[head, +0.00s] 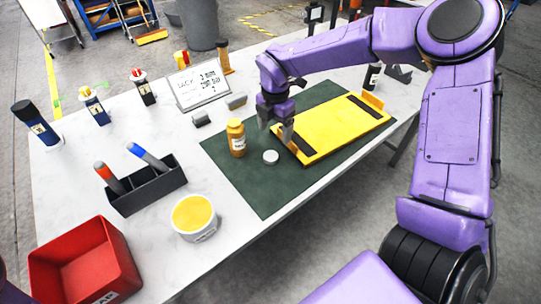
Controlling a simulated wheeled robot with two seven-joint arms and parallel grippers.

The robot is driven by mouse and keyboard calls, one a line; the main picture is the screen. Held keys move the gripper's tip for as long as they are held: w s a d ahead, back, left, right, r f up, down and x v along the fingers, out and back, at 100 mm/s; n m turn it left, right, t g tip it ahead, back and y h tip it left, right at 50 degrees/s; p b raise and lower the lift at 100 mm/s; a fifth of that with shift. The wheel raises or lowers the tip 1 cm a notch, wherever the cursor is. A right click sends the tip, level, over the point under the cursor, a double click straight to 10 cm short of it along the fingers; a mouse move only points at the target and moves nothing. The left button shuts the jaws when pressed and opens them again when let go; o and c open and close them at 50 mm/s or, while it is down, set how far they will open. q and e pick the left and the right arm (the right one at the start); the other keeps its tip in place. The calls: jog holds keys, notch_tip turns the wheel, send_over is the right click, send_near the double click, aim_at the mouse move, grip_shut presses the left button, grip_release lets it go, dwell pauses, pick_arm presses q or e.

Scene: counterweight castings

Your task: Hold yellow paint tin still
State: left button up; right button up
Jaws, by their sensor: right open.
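The yellow paint tin (195,218) looks like a pale round tub with a yellow top. It stands upright near the front edge of the table, and no gripper touches it. My right gripper (287,140) is open and points down at the left end of a yellow board (335,128), well behind and right of the tin. I cannot tell whether its fingers touch the board. My left gripper is out of view.
A yellow jar (236,138) and a small white disc (270,157) are on the dark green mat (262,197) near my right gripper. A sign (200,87) stands behind.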

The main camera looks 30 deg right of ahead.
jog(key=p, duration=0.1)
send_over(271, 156)
notch_tip(271, 156, down, 5)
jog(key=shift+s+d+r, duration=0.1)
jog(key=shift+s+r, duration=0.05)
jog(key=shift+r, duration=0.05)
jog(key=shift+s+f, duration=0.1)
jog(key=shift+f, duration=0.35)
jog(key=f+p, duration=0.1)
jog(key=f, duration=0.2)
jog(key=f+p, duration=0.1)
jog(key=shift+w+f+p, duration=0.3)
jog(key=shift+w+f, duration=0.05)
jog(key=shift+f, duration=0.3)
jog(key=c, duration=1.1)
